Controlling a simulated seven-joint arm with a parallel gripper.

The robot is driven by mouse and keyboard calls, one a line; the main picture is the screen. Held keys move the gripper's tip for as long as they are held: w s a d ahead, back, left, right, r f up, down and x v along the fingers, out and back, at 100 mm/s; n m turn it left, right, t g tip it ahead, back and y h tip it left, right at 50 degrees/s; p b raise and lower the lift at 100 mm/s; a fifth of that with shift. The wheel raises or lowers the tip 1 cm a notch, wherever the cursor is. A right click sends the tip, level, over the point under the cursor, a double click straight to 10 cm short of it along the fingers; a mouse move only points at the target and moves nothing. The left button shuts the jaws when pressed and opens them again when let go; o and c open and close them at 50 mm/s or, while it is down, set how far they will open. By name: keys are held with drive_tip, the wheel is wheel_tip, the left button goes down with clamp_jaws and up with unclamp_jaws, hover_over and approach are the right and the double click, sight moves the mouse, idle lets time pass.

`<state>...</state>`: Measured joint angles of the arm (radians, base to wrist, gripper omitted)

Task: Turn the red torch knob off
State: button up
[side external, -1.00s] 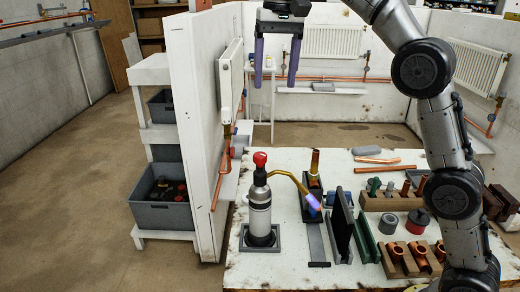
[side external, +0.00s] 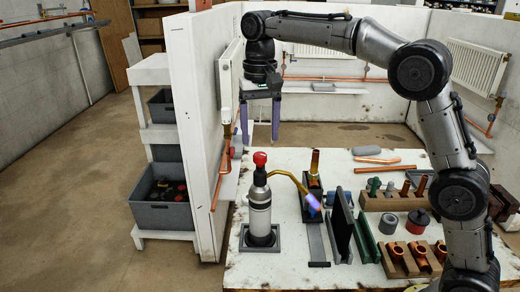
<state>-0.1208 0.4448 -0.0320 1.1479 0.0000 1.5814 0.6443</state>
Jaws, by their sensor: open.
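The torch (side external: 259,214) stands upright in a square grey holder at the left of the white bench. Its red knob (side external: 260,158) is on top. A bent brass tube (side external: 290,177) runs from it to the right, and a blue-violet flame (side external: 313,202) shows at the tip. My gripper (side external: 260,140) has two purple fingers pointing down, apart and empty. In the picture it is just above the red knob, with the fingertips to either side; how far behind the knob it is, I cannot tell.
A copper pipe in a dark stand (side external: 313,187) is right of the torch. Dark upright plates (side external: 342,226), a wooden block with fittings (side external: 392,198) and copper tees (side external: 408,260) fill the right side. A white partition wall (side external: 195,130) rises left of the bench.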

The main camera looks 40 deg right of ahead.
sight(260, 155)
drive_tip(key=shift+f, duration=2.5)
clamp_jaws()
